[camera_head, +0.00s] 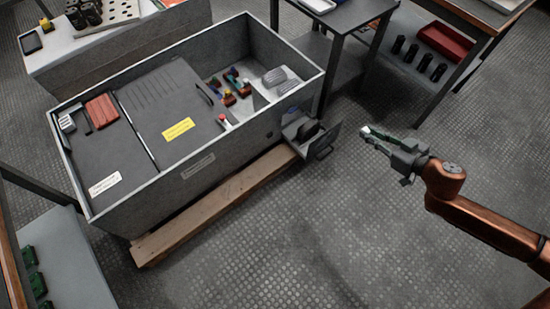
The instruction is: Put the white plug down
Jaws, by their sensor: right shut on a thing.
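My right gripper (371,137) reaches in from the right on a copper-coloured arm. Its fingers are shut on a small white piece, the white plug (365,130), at their tips. The plug is held over open floor, to the right of the grey metal cabinet (190,171) and apart from it. The plug is small here and partly covered by the fingers. My left gripper is not in view.
The open cabinet lies on a wooden beam (215,205) and holds coloured terminals (230,97). A small box (318,139) juts from its right side. Dark tables (345,14) with a red bin (446,42) stand behind. Patterned floor (330,235) is free in front.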

